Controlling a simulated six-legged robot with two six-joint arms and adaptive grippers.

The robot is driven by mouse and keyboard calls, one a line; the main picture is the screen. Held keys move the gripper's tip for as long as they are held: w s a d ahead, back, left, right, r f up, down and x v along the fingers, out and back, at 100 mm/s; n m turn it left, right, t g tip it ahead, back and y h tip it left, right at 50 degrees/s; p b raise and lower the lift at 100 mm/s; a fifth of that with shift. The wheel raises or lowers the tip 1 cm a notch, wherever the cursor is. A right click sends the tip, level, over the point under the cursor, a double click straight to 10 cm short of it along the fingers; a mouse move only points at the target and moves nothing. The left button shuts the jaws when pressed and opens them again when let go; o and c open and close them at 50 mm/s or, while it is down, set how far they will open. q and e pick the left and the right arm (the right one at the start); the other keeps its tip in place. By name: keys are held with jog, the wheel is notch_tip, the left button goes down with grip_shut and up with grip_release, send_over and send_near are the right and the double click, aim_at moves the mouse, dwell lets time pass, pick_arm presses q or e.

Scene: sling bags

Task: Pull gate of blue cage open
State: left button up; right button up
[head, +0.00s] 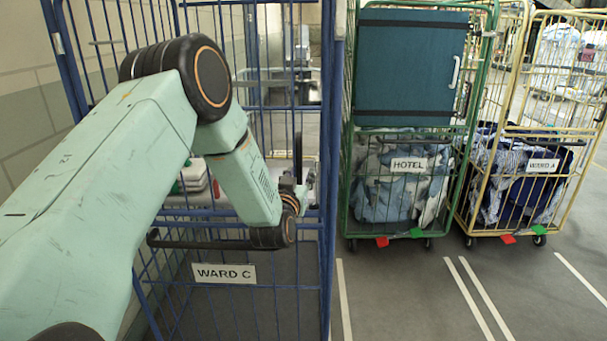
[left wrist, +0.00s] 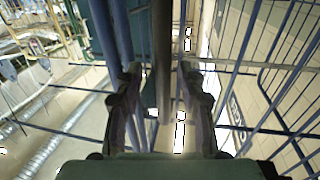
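The blue cage (head: 327,215) stands at left in the head view, partly hidden by my left arm. Its front mesh gate carries a WARD C sign (head: 224,273) and looks closed against the right post. My left gripper (head: 303,187) is at the gate's right side, close to that post. In the left wrist view its two fingers (left wrist: 162,100) are apart, with a dark upright bar (left wrist: 163,50) running between them. A clear gap shows beside the right finger, and no firm grip is visible. My right gripper is not in view.
A green cage (head: 346,195) marked HOTEL, with a teal panel (head: 411,67), stands close to the right of the blue cage. A yellow cage (head: 573,183) marked WARD A stands further right. Grey floor (head: 420,300) with white lines is clear in front of them.

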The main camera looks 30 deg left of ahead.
pick_arm(q)
jog(key=shift+w+a+f, duration=0.2)
jog(key=shift+w+a, duration=0.2)
jog(key=shift+w, duration=0.1)
jog(key=shift+w+a, duration=0.15)
jog(key=shift+a, duration=0.2)
jog(key=shift+d+r, duration=0.1)
jog(key=shift+r, duration=0.05)
jog(key=shift+d+r, duration=0.15)
jog(key=shift+d, duration=0.3)
jog(key=shift+w+a+f, duration=0.15)
jog(key=shift+f, duration=0.1)
jog(key=c, duration=0.3)
jog(key=shift+a, duration=0.3)
jog(key=shift+c, duration=1.4)
jog(key=shift+d+r, duration=0.15)
jog(key=shift+d, duration=0.15)
grip_shut()
jog(key=shift+a, duration=0.2)
